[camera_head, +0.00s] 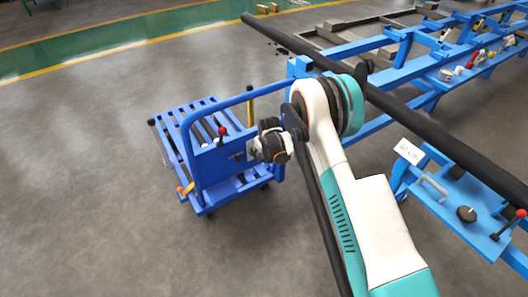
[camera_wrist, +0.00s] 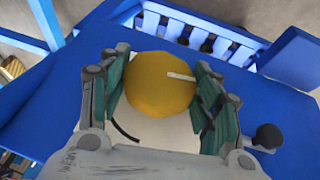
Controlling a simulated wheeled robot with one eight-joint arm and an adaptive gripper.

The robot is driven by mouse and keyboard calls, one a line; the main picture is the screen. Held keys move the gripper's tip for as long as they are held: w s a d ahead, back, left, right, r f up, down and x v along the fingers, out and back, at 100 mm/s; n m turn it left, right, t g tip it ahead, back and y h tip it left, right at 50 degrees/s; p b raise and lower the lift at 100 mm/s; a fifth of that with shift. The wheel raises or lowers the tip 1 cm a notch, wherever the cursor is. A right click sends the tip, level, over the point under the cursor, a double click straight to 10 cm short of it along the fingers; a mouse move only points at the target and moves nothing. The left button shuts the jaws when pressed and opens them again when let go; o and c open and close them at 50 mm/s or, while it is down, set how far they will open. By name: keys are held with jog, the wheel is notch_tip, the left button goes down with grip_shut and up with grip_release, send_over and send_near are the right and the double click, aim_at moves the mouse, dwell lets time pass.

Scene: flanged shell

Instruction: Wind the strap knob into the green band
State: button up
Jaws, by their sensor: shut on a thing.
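The strap knob (camera_wrist: 160,85) is a round yellow knob with a short white mark on its upper right face, in the middle of the wrist view. It sits over a pale dial plate (camera_wrist: 165,133) with a dark curved line at lower left. My gripper (camera_wrist: 160,88) has its two green-padded fingers closed around the knob from left and right. No green band shows on the dial; the fingers and knob hide part of it. In the head view my gripper (camera_head: 250,150) is at the upright panel of the blue cart (camera_head: 208,170), and the knob is hidden there.
A black ball-ended handle (camera_wrist: 268,137) stands close to the right finger. A red-tipped lever (camera_head: 221,132) rises from the cart. A long dark pipe (camera_head: 420,130) on blue stands runs past my arm. Grey floor (camera_head: 90,200) at left is clear.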

jog(key=t+h, duration=0.1)
jog(key=n+t+h, duration=0.1)
jog(key=t+h, duration=0.1)
jog(key=shift+s+a+f+h, duration=0.1)
jog(key=shift+a+h, duration=0.1)
jog(key=shift+h, duration=0.1)
jog(key=n+t+h, duration=0.1)
jog(key=t+h, duration=0.2)
jog(key=h, duration=0.1)
jog(key=shift+t, duration=0.3)
dwell(0.5)
jog(key=o, duration=1.1)
jog(key=shift+s, duration=0.1)
jog(key=v, duration=1.1)
jog(key=shift+s+a, duration=0.2)
jog(key=shift+s, duration=0.1)
